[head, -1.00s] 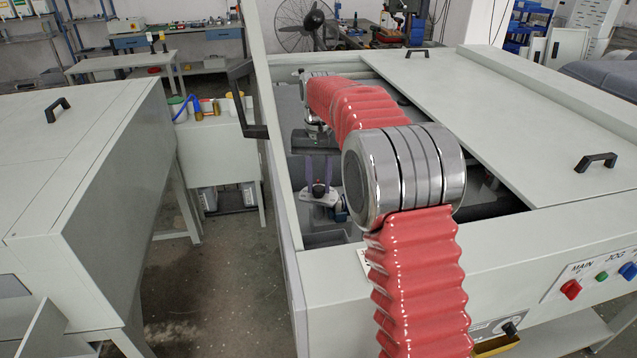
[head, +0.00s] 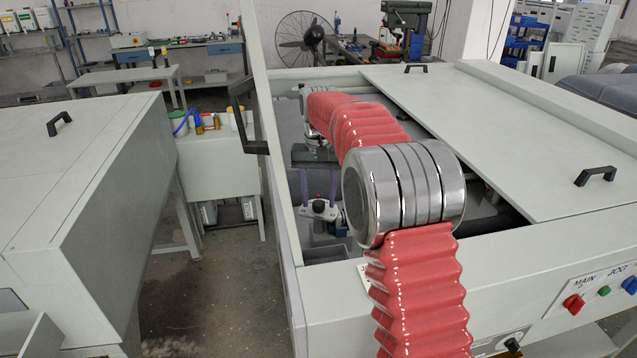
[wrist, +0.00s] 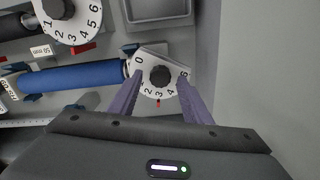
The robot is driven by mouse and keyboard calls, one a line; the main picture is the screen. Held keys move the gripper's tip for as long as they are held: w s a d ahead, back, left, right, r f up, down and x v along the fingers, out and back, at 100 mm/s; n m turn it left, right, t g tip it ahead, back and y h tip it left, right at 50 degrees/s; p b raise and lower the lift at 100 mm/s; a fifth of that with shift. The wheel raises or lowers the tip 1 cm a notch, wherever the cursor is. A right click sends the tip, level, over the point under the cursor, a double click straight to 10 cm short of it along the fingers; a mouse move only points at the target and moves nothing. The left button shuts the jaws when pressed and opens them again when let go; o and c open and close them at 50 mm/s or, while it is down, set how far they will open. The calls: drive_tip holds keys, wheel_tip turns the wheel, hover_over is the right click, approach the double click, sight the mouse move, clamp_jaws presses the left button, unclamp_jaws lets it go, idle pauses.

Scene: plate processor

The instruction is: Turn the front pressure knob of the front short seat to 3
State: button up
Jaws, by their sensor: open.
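The front knob is black (wrist: 160,76) on a white numbered dial plate (wrist: 150,58). In the wrist view the dial's red mark (wrist: 158,102) lies close to the 3. The knob also shows in the head view (head: 319,207), low inside the machine. My gripper (wrist: 160,78) is open, its two purple fingers on either side of the knob and apart from it. In the head view my gripper (head: 319,201) points down at the dial. A blue roller (wrist: 75,80) runs left from the dial plate.
A second numbered dial (wrist: 55,10) sits at upper left in the wrist view, with a 50 mm label (wrist: 41,50) below it. A grey wall (wrist: 207,60) stands close right of the front dial. The sliding cover (head: 480,130) closes much of the machine's top.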

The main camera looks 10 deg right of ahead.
sight(319, 202)
wheel_tip(319, 202, up, 14)
drive_tip(key=shift+f, duration=0.25)
idle(0.4)
drive_tip(key=shift+s, duration=0.1)
